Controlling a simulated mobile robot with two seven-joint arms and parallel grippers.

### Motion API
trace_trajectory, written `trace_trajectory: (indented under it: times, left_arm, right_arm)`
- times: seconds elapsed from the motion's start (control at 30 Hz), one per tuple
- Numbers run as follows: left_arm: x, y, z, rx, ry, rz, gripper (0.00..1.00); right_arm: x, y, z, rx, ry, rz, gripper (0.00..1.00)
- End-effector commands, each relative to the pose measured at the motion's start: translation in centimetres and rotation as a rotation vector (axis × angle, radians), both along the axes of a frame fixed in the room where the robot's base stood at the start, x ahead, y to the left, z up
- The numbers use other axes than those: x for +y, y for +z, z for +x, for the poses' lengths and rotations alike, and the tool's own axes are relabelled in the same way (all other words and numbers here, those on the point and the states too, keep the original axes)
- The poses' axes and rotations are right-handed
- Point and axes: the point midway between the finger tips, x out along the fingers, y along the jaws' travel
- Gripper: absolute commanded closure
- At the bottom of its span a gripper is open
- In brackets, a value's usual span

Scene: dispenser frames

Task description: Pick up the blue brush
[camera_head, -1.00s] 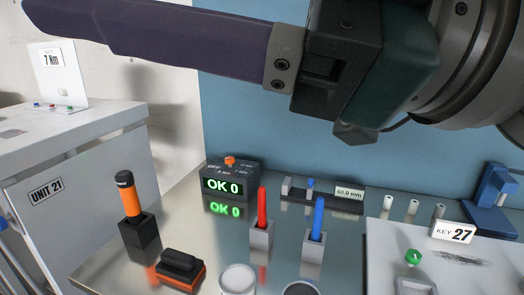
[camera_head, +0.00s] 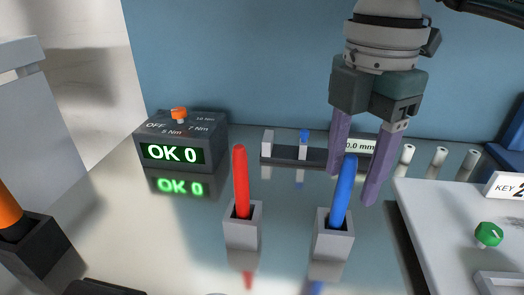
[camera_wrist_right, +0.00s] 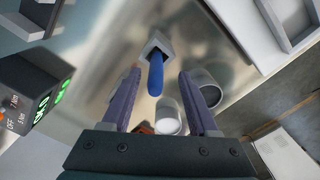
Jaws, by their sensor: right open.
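The blue brush (camera_head: 343,192) stands upright, slightly tilted, in a grey square holder (camera_head: 333,243) on the shiny table. My right gripper (camera_head: 354,172) is open, its two purple fingers pointing down close to the brush's upper end. In the head view the brush top overlaps the space between the fingers. In the right wrist view the blue brush (camera_wrist_right: 155,76) shows between the open fingers (camera_wrist_right: 155,100), its holder (camera_wrist_right: 157,46) beyond it. I cannot tell whether a finger touches the brush. My left gripper is not in view.
A red brush (camera_head: 241,180) stands in a similar holder to the left. The "OK 0" box (camera_head: 182,140) is at the back left, a low gauge rail (camera_head: 283,156) behind the brushes. A white panel (camera_head: 450,230) with a green knob (camera_head: 489,234) is at right. Two cups (camera_wrist_right: 168,116) show in the wrist view.

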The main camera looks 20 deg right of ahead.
Motion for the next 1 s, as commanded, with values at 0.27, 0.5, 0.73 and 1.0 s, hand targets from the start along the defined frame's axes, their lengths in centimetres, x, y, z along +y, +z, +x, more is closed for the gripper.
trace_trajectory:
  times: [0.27, 0.5, 0.73, 1.0]
  left_arm:
    - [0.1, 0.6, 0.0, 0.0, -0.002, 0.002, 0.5]
    - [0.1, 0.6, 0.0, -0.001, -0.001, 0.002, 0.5]
    - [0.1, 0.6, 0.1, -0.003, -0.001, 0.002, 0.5]
    - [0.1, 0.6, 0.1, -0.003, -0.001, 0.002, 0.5]
  right_arm:
    - [0.2, -4.0, 0.3, 0.005, 0.002, 0.002, 0.4]
    - [0.2, -5.3, 0.3, 0.0, 0.003, 0.002, 0.4]
    - [0.2, -5.3, 0.4, 0.0, 0.003, 0.003, 0.52]
    - [0.2, -5.3, 0.4, 0.0, 0.003, 0.003, 0.83]
